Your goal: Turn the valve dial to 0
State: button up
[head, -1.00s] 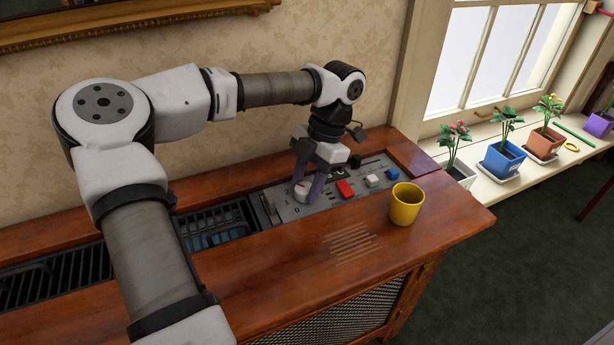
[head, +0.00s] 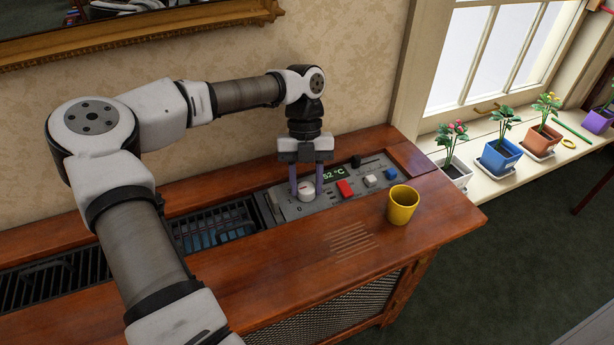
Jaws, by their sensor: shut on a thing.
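The valve dial (head: 307,193) is a round whitish knob on the grey control panel (head: 287,208) set into the wooden cabinet top. My gripper (head: 306,191) points down over it, with one purple-grey finger on the left and one on the right. It is shut on the dial. The mark on the dial and the number it points to are too small to read. A small dark display (head: 337,173) beside the dial shows green figures that look like 52 °C.
Right of the dial on the panel are a red button (head: 345,189), a white knob (head: 370,180) and a blue button (head: 391,173). A yellow cup (head: 402,206) stands near the panel's front right. Dark grilles (head: 215,243) lie left.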

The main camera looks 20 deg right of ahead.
jog(key=n+h, duration=0.1)
jog(key=n, duration=0.1)
jog(key=n+p, duration=0.1)
jog(key=n, duration=0.1)
jog(key=shift+a+n+h, duration=0.15)
jog(key=shift+n+h, duration=0.15)
jog(key=shift+h, duration=0.1)
jog(key=shift+a+n+h, duration=0.1)
jog(key=shift+n+h, duration=0.6)
jog(key=shift+n, duration=1.2)
jog(key=o, duration=1)
